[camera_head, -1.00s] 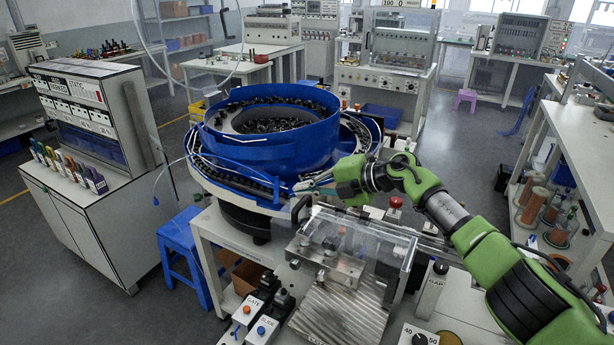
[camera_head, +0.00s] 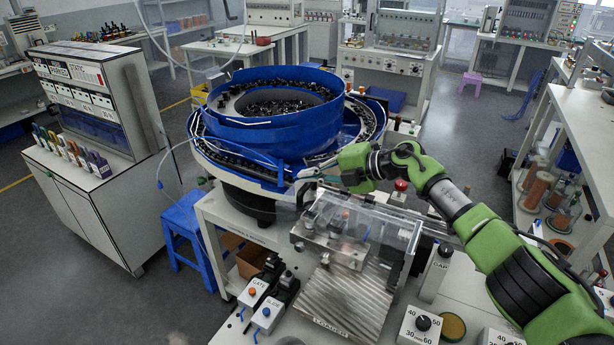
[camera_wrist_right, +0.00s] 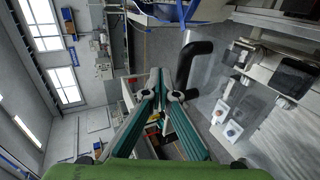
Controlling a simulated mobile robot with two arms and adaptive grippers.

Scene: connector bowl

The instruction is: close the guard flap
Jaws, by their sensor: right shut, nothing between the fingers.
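The guard flap (camera_head: 385,222) is a clear panel over the feeder mechanism beside the blue bowl, with a black bar handle (camera_head: 303,192) at its left end. In the right wrist view the handle (camera_wrist_right: 188,68) stands just right of the fingertips, with see-through panel beyond it. I cannot tell the flap's exact angle. My right gripper (camera_head: 309,174) is shut and empty, close above the handle in the head view. Its teal fingers (camera_wrist_right: 158,78) meet in the wrist view; I cannot tell whether they touch the handle. My left gripper is not in view.
The blue feeder bowl (camera_head: 270,128) stands right behind the gripper. Below the flap are a ribbed metal plate (camera_head: 345,303) and the GATE (camera_head: 254,292) and SLIDE (camera_head: 267,315) button boxes. A dial box (camera_head: 420,325) and the GAP post (camera_head: 437,270) stand to the right.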

